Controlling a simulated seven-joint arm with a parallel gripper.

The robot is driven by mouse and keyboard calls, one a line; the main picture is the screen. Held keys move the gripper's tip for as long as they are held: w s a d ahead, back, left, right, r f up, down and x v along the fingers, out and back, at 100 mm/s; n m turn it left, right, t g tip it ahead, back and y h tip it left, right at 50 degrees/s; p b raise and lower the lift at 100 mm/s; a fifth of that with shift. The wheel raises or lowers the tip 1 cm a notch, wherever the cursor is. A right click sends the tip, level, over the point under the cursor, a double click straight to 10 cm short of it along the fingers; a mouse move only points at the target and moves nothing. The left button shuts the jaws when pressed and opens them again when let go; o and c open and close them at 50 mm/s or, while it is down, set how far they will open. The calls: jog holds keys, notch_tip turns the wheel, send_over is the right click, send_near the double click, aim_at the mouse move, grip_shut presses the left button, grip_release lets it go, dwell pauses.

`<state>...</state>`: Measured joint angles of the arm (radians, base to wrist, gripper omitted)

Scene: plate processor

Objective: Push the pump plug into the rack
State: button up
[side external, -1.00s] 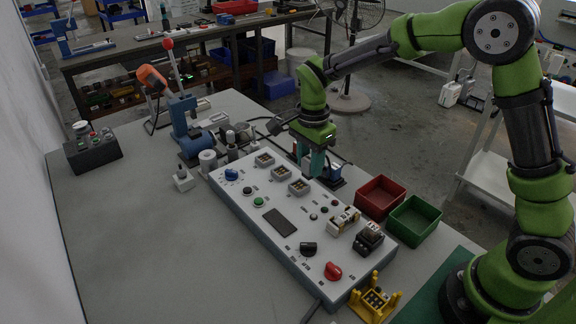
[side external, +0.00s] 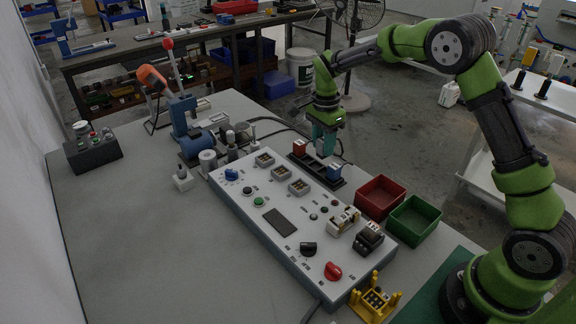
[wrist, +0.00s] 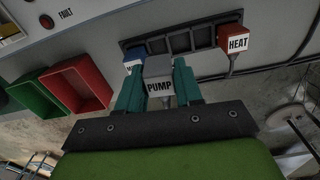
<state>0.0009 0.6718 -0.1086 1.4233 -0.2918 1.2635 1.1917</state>
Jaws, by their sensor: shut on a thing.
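The grey pump plug (wrist: 158,76), lettered PUMP, is between the teal fingers of my gripper (wrist: 158,85), which is shut on it. The dark rack (side external: 340,183) lies beyond the long side of the white panel. In the wrist view the rack (wrist: 204,37) shows empty slots near the plug; whether the plug touches the rack is unclear. A red HEAT plug (wrist: 235,41) is at the rack's right end. A blue plug (wrist: 133,57) is at its left, partly hidden by a finger. In the side view my gripper (side external: 323,146) is at the rack's far side, its fingertips unclear.
The white panel (side external: 262,238) with knobs and several sockets fills the bench's middle. A red bin (side external: 380,196) and a green bin (side external: 414,221) stand beside it.

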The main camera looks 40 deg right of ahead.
jog(key=shift+n, duration=0.5)
jog(key=shift+w+d+f, duration=0.15)
jog(key=shift+w+f, duration=0.35)
jog(key=shift+f, duration=0.25)
jog(key=shift+w+d+f, duration=0.1)
jog(key=shift+w+f, duration=0.4)
jog(key=shift+f, duration=0.2)
jog(key=shift+w+d+f, duration=0.15)
jog(key=shift+w+f, duration=0.35)
jog(key=shift+f, duration=0.25)
jog(key=shift+f, duration=0.95)
dwell(0.3)
jog(key=o, duration=1.2)
